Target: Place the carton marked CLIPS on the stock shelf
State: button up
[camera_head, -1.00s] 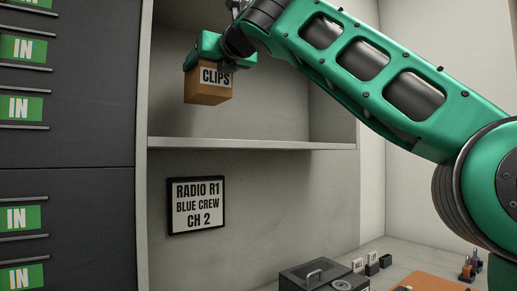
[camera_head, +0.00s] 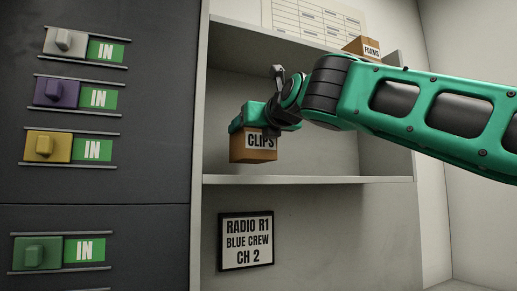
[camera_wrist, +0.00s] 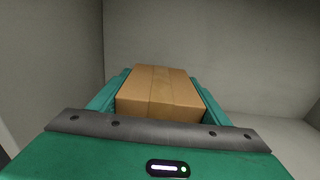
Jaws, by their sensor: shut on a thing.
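The brown carton marked CLIPS (camera_head: 253,152) is held in my gripper (camera_head: 250,125), which is shut on it from above. The carton hangs upright in front of or within the open bay above the stock shelf board (camera_head: 310,180). A small gap seems to show between its bottom and the board. In the wrist view the carton's plain top (camera_wrist: 158,92) lies between the two green fingers. Grey walls surround it there.
Another carton, marked FOAMS (camera_head: 362,46), stands on the upper board. A framed sign reading RADIO R1 BLUE CREW CH 2 (camera_head: 247,241) hangs below the shelf. A dark panel with several sliding tabs (camera_head: 66,41) stands at left. The shelf right of the carton looks clear.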

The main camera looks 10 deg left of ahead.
aim_at(252, 162)
jog(key=shift+f, duration=1.8)
jog(key=o, duration=1.3)
jog(key=shift+f, duration=0.15)
